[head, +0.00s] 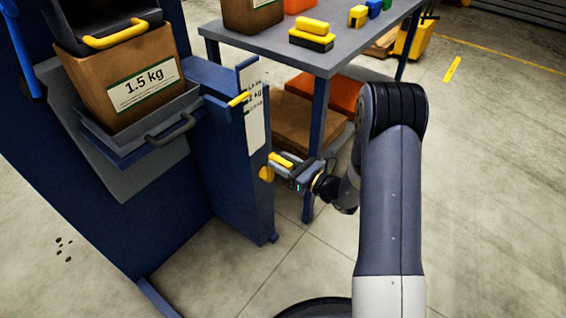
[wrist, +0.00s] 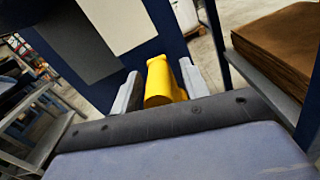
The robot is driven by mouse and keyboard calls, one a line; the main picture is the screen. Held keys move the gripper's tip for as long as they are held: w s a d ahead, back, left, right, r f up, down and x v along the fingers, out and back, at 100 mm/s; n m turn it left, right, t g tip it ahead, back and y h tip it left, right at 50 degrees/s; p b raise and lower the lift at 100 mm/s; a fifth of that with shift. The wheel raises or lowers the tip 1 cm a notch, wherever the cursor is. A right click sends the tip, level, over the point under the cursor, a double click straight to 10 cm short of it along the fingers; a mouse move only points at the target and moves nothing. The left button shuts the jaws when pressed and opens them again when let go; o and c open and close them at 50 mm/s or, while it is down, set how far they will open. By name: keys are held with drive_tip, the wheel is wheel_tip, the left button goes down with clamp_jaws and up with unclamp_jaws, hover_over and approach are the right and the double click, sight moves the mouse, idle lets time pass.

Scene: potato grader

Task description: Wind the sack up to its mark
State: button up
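A brown paper sack (head: 128,84) marked "1.5 kg" stands in a grey tray (head: 150,128) on the blue machine. A yellow pointer (head: 239,99) lies against the white scale label (head: 255,120) on the blue post; the label's print is partly cut off. Low on the post is a yellow crank (head: 266,174). My gripper (head: 285,165) is at the crank, to the right of the post. In the wrist view, the yellow crank handle (wrist: 159,84) sits between the two grey fingers, which appear closed on it; the contact on the right side is partly hidden.
A grey table (head: 330,52) with a yellow-and-black block (head: 312,34) and other items stands behind, its blue leg (head: 316,150) close to my gripper. Brown stacked sacks (head: 303,122) lie on its lower shelf.

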drive_tip(key=p+v, duration=0.1)
drive_tip(key=v, duration=0.9)
drive_tip(key=shift+s+d+p, duration=0.3)
drive_tip(key=shift+p, duration=0.1)
drive_tip(key=shift+a, duration=0.1)
drive_tip(key=b+x, duration=0.1)
drive_tip(key=x, duration=1)
drive_tip(key=shift+s+b, duration=0.1)
drive_tip(key=shift+b, duration=0.2)
drive_tip(key=shift+s+a+n, duration=0.2)
drive_tip(key=shift+s+n, duration=0.1)
drive_tip(key=shift+s, duration=0.1)
drive_tip(key=shift+s, duration=0.15)
